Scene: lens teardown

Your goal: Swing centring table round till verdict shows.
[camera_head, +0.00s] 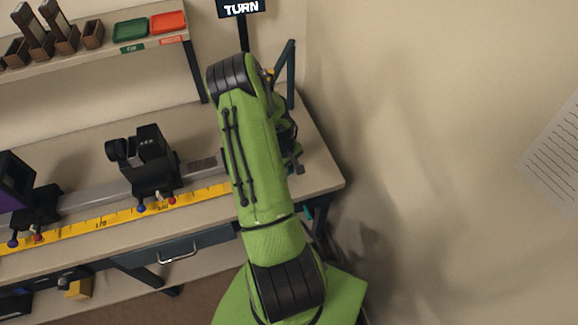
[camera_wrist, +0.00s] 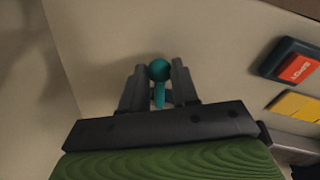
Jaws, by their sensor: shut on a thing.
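In the wrist view my gripper (camera_wrist: 160,85) is shut on a teal handle with a round ball end (camera_wrist: 159,70), which stands between its two dark fingers. What the handle joins to is hidden below by the gripper body. In the head view my green arm covers the right end of the bench, so the centring table and most of my gripper cannot be made out there. A black sign (camera_head: 241,8) on a post behind the arm reads "TURN" in white.
A rail with a black carriage (camera_head: 150,160) and a yellow ruler (camera_head: 105,225) run along the bench (camera_head: 60,250). A shelf holds wooden holders, a green tray (camera_head: 130,29) and a red tray (camera_head: 168,22). The wrist view shows a red-labelled block (camera_wrist: 297,68) at right.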

